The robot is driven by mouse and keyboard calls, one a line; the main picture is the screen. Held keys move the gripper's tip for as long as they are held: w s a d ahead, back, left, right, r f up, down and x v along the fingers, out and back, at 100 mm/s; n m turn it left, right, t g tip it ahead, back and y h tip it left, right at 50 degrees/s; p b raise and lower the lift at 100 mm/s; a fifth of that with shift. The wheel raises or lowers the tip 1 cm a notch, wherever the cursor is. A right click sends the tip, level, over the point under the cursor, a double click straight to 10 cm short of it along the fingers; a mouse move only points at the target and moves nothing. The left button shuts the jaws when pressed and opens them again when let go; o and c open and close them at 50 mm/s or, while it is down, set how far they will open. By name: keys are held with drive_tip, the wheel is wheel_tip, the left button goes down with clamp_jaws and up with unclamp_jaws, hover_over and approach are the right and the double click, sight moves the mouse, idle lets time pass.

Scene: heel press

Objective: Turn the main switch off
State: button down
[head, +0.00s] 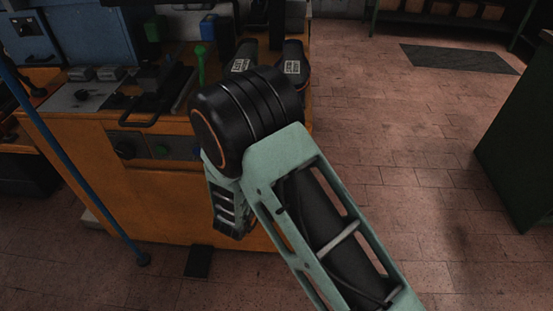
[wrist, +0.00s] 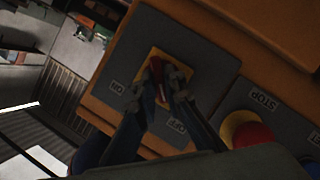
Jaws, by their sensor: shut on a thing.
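The main switch shows in the wrist view as a red handle (wrist: 158,77) on a yellow square plate (wrist: 186,72), set in a dark grey panel. An ON label (wrist: 117,87) and an OFF label (wrist: 177,126) are beside the plate. My gripper (wrist: 162,75) has its two fingers on either side of the red handle, shut on it. The fingers cover part of the handle, so I cannot tell clearly which label it points to. In the head view my arm hides the gripper and the switch.
A red button on a yellow base (wrist: 247,132) sits near a STOP label (wrist: 264,99), close to my gripper. In the head view, the orange machine (head: 195,205) stands at left, with a blue pole (head: 75,165) before it. Brick floor (head: 410,130) is open to the right.

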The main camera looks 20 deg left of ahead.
idle(0.4)
drive_tip(key=c, duration=2)
unclamp_jaws()
drive_tip(key=shift+s, duration=0.1)
drive_tip(key=v, duration=1.2)
